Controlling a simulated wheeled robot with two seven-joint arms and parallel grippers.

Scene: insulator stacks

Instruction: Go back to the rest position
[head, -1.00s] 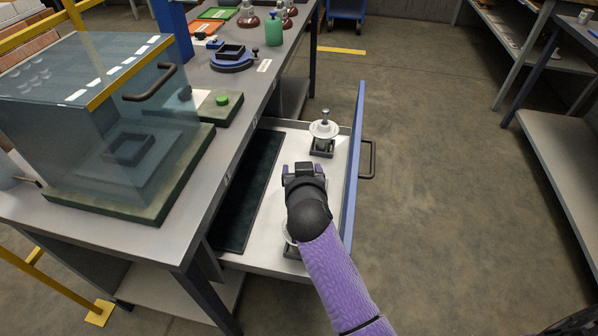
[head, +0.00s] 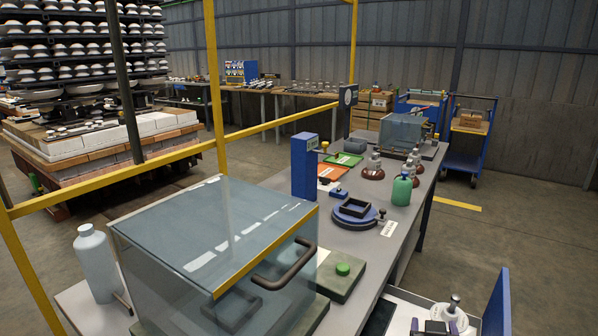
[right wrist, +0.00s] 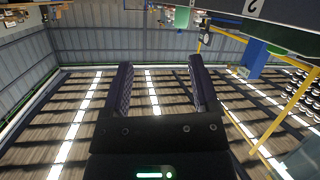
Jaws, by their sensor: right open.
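My right gripper (head: 433,327) shows only in part at the bottom edge of the head view, over the open drawer. In the right wrist view its two dark fingers (right wrist: 160,64) stand apart with nothing between them. The open drawer (head: 408,312) has a blue front panel (head: 497,305). A white insulator piece (head: 449,313) with a metal stem stands in the drawer, just beyond the gripper. My left gripper is not in view.
A clear box with a dark handle (head: 287,266) stands on the workbench (head: 385,245). Behind it are a green button pad (head: 343,270), a blue round fixture (head: 355,213) and a green bottle (head: 401,190). Yellow rails (head: 262,127) stand at left. Floor to the right is clear.

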